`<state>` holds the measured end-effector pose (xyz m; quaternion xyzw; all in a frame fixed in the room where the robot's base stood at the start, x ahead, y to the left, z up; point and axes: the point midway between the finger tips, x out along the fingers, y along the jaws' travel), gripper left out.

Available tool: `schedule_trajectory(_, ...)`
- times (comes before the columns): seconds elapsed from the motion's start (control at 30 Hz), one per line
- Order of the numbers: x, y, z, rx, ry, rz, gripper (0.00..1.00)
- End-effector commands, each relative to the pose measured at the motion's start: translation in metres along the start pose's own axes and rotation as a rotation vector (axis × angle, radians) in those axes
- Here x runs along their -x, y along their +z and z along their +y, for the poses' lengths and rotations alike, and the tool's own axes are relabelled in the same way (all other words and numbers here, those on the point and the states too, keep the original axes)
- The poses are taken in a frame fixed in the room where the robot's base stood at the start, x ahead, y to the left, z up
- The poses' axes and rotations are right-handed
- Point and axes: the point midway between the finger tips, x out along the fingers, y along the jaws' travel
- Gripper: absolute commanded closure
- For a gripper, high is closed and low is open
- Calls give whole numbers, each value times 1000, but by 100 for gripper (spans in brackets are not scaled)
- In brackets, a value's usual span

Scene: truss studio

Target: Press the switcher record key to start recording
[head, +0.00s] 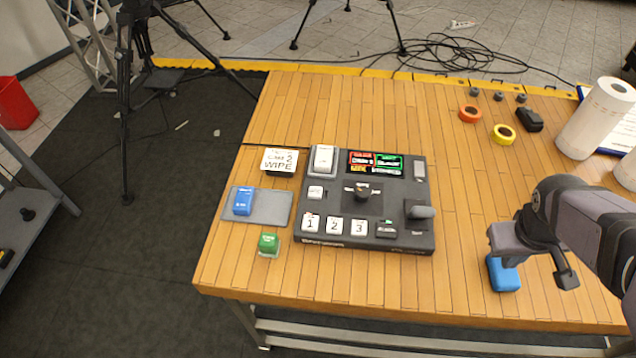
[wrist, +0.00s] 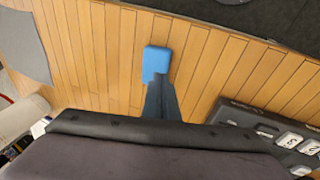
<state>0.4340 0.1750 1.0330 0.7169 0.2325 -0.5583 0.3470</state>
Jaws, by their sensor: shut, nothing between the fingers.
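The switcher (head: 350,247) is a dark console on the wooden table, left of my gripper in the head view. It has white keys 1, 2 and 3 along its front, a dark key (head: 386,230) to their right, a large white key (head: 323,158) at the back left and a lit screen (head: 375,163). I cannot read which key is record. Part of the switcher (wrist: 260,124) shows at the lower right in the wrist view. My gripper (head: 510,262) is shut and empty, right of the switcher and apart from it. It also shows in the wrist view (wrist: 158,82).
A blue block (head: 503,276) lies by my fingertips; I cannot tell whether they touch it. A grey pad (head: 270,208) with a blue item, a green item (head: 268,243) and a WIPE card (head: 279,160) sit left of the switcher. Tape rolls and a paper roll (head: 596,118) stand at the back right.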

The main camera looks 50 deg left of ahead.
Motion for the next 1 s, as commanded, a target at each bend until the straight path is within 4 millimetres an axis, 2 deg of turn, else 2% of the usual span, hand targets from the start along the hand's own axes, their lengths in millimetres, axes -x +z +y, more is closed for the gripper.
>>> schedule_trajectory(0.03, 10, -22, -13, 107, 16, 11, 100)
schedule_trajectory(0.2, 28, -78, -60, 458, 95, 41, 100)
schedule_trajectory(0.4, 50, -127, -121, 801, 191, 81, 100)
schedule_trajectory(0.57, 68, -155, -171, 1031, 269, 114, 100)
schedule_trajectory(0.7, 86, -175, -224, 1238, 349, 150, 100)
schedule_trajectory(0.9, 113, -190, -297, 1501, 471, 198, 100)
schedule_trajectory(1.0, 123, -192, -325, 1598, 524, 217, 100)
